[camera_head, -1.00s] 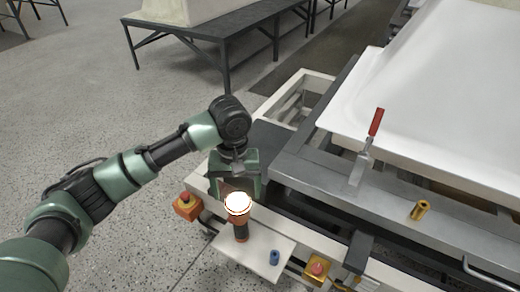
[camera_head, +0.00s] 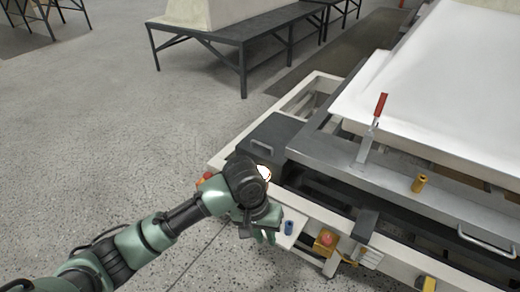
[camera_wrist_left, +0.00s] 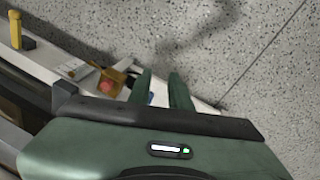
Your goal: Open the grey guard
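A dark grey flat cover with a bar handle (camera_head: 262,148), which looks like the grey guard (camera_head: 282,128), lies closed at the left end of the machine frame. My left gripper (camera_head: 262,236) is in front of and below it, over the small white shelf, apart from the handle. The guard is not clearly seen in the wrist view. My right gripper is in neither view.
A blue piece (camera_head: 288,228) stands on the shelf near the gripper. An orange box with a red button (camera_head: 326,242) is to the right. A red-handled clamp (camera_head: 372,128) stands on the frame. Floor at left is clear.

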